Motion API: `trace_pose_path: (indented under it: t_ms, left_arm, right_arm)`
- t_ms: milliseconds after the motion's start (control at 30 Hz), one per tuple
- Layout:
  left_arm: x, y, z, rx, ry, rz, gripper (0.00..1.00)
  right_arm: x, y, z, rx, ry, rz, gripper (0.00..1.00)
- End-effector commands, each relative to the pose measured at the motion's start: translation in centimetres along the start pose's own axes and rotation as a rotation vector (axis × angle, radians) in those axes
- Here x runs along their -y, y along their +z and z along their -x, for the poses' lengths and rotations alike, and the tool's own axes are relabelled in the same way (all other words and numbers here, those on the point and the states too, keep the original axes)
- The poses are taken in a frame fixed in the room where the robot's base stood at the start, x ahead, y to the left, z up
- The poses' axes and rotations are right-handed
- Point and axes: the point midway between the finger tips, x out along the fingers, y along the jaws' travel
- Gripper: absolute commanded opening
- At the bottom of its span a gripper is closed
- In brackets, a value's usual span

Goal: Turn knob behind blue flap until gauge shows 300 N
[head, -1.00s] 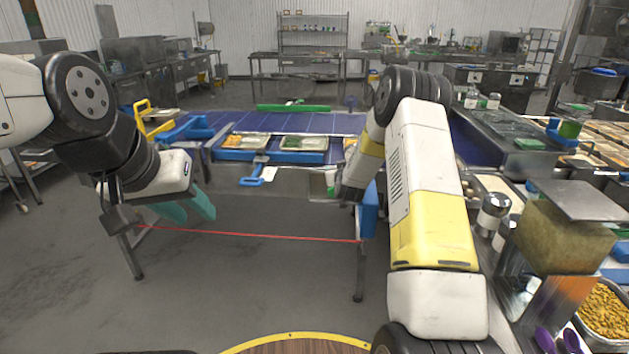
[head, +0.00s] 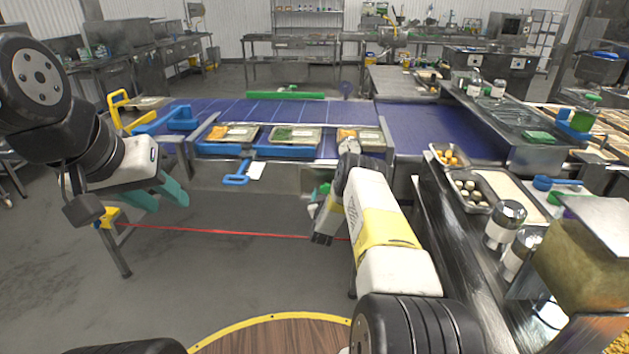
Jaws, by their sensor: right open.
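No knob and no gauge can be made out in the head view. The blue flap cannot be clearly identified; my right arm covers part of the conveyor's front right. A blue handle (head: 237,179) with a white tag beside it sticks out from the conveyor's front edge. My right gripper (head: 316,196) is open at the conveyor's front, right of that handle, with its green fingers partly hidden by its own arm. My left gripper (head: 167,203) has teal fingers spread apart and empty, in front of the conveyor's left end.
The blue conveyor (head: 420,125) carries several food trays (head: 295,135) in blue holders. A red cord (head: 215,233) runs low below its front. A steel counter (head: 440,235) with shakers and food pans lies to the right.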

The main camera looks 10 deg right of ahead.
Motion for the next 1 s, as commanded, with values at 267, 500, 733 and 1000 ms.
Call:
trace_pose_path:
  t_ms: [267,500,733,1000]
  left_arm:
    - [0.0,0.0,0.0,0.000,0.000,0.000,0.36]
    - [0.0,0.0,0.0,0.000,0.000,0.000,0.36]
    - [0.0,0.0,0.0,0.000,0.000,0.000,0.36]
    - [0.0,0.0,0.0,0.000,0.000,0.000,0.36]
  right_arm:
    - [0.0,0.0,-2.2,-0.001,0.000,0.000,0.65]
    - [0.0,0.0,-2.4,0.000,-0.001,0.000,0.65]
    - [0.0,0.0,-2.4,0.000,-0.001,0.000,0.25]
    - [0.0,0.0,-2.3,0.000,0.000,-0.006,0.02]
